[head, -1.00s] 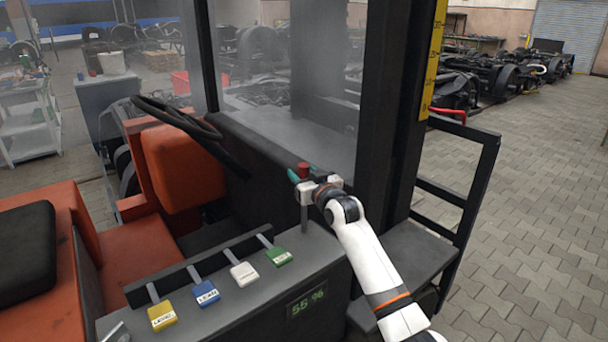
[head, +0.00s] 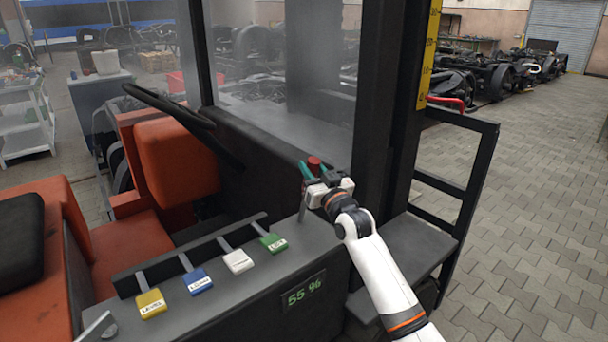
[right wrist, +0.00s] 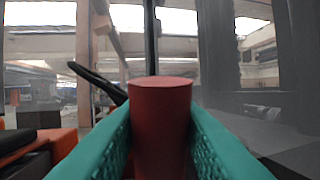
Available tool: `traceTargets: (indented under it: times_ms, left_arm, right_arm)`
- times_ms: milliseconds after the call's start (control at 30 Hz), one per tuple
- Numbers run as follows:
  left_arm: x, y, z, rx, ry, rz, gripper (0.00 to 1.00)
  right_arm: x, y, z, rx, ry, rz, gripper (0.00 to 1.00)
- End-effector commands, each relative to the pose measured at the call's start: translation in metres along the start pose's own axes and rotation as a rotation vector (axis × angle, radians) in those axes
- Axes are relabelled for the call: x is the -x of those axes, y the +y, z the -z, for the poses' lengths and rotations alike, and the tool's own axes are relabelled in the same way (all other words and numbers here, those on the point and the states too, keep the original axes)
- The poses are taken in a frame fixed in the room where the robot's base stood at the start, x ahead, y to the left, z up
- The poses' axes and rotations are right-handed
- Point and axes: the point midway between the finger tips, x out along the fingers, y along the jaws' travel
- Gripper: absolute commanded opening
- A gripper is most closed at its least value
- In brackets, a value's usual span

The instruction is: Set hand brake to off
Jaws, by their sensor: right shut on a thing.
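The hand brake lever shows in the head view with a red knob (head: 314,163) on a grey stem (head: 303,210), at the far right end of the dark console. The stem leans a little to the right. My right gripper (head: 308,171) has its teal fingers on both sides of the knob and is shut on it. In the right wrist view the red knob (right wrist: 160,120) stands between the two teal fingers. The gripper body hides part of the stem. My left gripper is not in view.
A yellow (head: 151,303), a blue (head: 197,281), a white (head: 238,261) and a green lever paddle (head: 273,242) line the console. A green display (head: 303,290) reads 55 %. The steering wheel (head: 168,106) and the dark mast post (head: 385,110) stand beyond.

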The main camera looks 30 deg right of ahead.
Motion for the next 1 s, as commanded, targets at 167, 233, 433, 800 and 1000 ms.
traceTargets:
  times_ms: [167,233,433,800,1000]
  left_arm:
    - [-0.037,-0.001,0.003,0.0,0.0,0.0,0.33]
    - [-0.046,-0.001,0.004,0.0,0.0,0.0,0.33]
    - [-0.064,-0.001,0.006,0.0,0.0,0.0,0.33]
    - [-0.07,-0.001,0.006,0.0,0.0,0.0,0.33]
    - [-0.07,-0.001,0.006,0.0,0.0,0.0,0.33]
  right_arm:
    - [0.026,-0.005,0.011,-0.022,-0.116,0.0,0.0]
    - [0.034,-0.007,0.011,-0.031,-0.155,0.0,0.0]
    - [0.048,-0.009,0.011,-0.047,-0.237,0.0,0.0]
    - [0.055,-0.011,0.009,-0.057,-0.278,0.0,0.0]
    - [0.055,-0.011,0.011,-0.057,-0.275,0.0,0.0]
